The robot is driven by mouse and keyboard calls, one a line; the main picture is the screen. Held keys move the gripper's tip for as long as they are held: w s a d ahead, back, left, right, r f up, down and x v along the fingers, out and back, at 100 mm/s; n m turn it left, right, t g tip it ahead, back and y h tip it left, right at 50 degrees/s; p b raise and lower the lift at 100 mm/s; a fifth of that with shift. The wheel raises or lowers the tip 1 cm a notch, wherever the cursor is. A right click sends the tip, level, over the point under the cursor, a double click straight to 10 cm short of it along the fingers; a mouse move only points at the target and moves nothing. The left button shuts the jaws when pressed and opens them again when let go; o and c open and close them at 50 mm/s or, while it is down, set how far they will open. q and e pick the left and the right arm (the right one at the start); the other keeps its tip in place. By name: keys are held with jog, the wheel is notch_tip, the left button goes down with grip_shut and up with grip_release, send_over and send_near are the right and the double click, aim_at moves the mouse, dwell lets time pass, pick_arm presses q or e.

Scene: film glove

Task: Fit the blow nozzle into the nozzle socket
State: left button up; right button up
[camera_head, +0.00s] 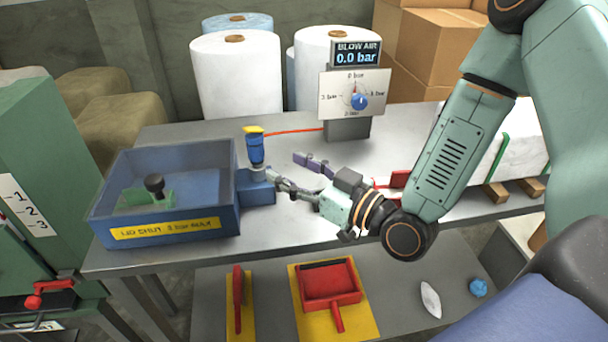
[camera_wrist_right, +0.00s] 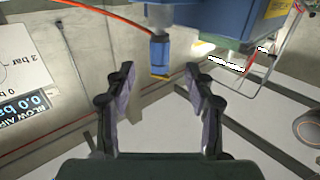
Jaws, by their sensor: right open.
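The blow nozzle (camera_head: 256,151), blue with a yellow tip, stands upright over the blue socket block (camera_head: 257,189) on the right side of the blue box. How it sits in the socket I cannot tell. My right gripper (camera_head: 285,168) is open and empty, just right of the nozzle, its fingers pointing left towards it. In the right wrist view the nozzle (camera_wrist_right: 160,54) shows beyond the gap between the open fingertips (camera_wrist_right: 159,72), apparently apart from them. My left gripper is not in view.
The blue box (camera_head: 165,190) holds a green part with a black knob (camera_head: 154,184). A red hose (camera_head: 297,132) runs back to the blow air unit (camera_head: 356,95), reading 0.0 bar. White rolls (camera_head: 236,80) stand behind. The table right of the block is mostly clear.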

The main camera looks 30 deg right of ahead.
jog(key=shift+v, duration=1.25)
